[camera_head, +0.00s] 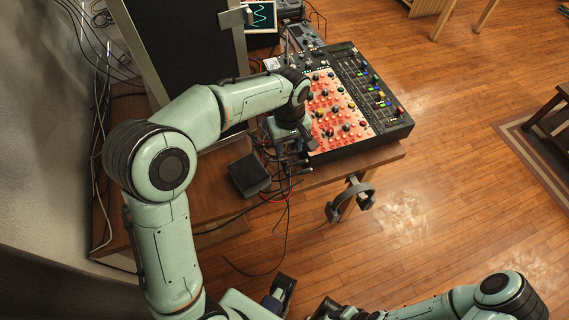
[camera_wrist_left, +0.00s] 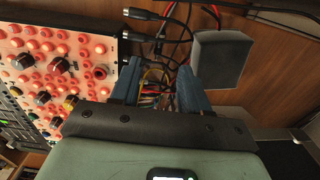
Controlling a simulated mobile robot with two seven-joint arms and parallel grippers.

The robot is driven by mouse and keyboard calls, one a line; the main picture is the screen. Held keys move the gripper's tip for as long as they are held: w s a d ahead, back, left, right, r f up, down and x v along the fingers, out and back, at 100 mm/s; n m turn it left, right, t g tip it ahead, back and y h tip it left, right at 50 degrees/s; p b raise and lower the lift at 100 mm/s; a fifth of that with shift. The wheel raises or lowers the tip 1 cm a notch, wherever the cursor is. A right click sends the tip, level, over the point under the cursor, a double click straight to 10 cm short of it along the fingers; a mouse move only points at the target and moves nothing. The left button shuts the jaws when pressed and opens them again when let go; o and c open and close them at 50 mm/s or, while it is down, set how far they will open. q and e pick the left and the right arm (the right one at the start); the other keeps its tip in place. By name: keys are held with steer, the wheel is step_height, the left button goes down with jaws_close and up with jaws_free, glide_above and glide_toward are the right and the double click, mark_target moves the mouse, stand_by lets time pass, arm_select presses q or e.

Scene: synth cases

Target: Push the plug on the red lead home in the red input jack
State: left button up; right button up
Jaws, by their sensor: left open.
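My left gripper (camera_head: 291,167) is open at the near left edge of the red-lit panel (camera_head: 333,110). In the left wrist view its two blue fingers (camera_wrist_left: 158,88) stand apart with loose leads behind the gap, and I see nothing held. Two dark plugs, an upper one (camera_wrist_left: 140,14) and a lower one (camera_wrist_left: 138,37), lie by the panel's edge; I cannot tell how deep either sits. A red lead (camera_wrist_left: 186,45) runs among black cables, and its plug end is not clear. A large red-ringed socket (camera_wrist_left: 100,72) shows on the panel, left of the fingers. My right gripper (camera_head: 331,309) is partly cut off at the bottom.
A dark box (camera_head: 248,175) stands on the wooden bench left of the gripper. Cables hang over the bench's front edge. A grey clamp (camera_head: 350,198) grips that edge. A mixer with sliders (camera_head: 372,88) adjoins the panel.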

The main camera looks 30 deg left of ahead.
mark_target(288, 173)
arm_select(q)
steer(key=f, duration=0.4)
steer(key=f+b, duration=0.1)
steer(key=f, duration=0.7)
steer(key=shift+s+d+b, duration=0.2)
steer(key=shift+s+b, duration=0.05)
steer(key=shift+b, duration=0.05)
jaws_close()
